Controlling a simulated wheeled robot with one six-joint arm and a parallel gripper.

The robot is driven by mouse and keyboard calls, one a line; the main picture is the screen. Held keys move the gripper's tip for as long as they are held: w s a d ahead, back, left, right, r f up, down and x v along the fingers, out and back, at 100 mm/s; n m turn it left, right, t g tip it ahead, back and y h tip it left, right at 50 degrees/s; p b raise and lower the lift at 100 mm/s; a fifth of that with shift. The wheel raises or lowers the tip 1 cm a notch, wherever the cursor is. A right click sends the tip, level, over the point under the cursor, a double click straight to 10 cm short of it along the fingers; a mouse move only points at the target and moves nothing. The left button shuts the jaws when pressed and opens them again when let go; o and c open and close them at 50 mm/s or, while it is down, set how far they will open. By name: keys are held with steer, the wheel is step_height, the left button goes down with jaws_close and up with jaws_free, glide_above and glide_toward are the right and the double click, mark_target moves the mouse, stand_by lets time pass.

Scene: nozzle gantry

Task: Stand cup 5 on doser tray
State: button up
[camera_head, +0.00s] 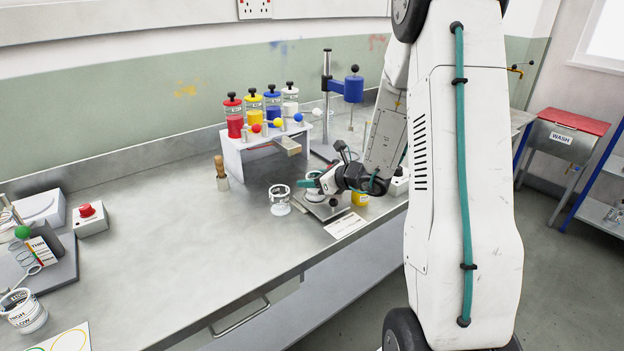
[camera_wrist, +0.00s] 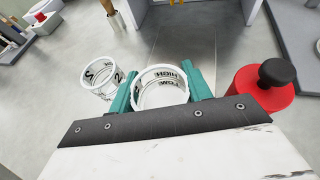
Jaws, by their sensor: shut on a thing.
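My gripper (camera_head: 316,183) has teal fingers and is shut on a clear cup with a white rim. The held cup (camera_wrist: 161,96) sits between the fingers in the wrist view, with HIGH and LOW lettering seen reversed. Its number is not readable. In the head view the gripper mostly hides it. A flat grey metal plate (camera_head: 328,211), seemingly the doser tray, lies under the gripper. Another clear cup (camera_head: 280,200), marked 2 in the wrist view (camera_wrist: 100,78), stands just left, apart from the held one.
A white rack (camera_head: 240,152) with red, yellow, blue and white pots stands behind. A wooden-handled tool (camera_head: 221,175) stands left. Bench space at left centre is clear.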

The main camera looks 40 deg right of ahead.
steer(key=shift+f, duration=0.1)
steer(key=o, duration=1)
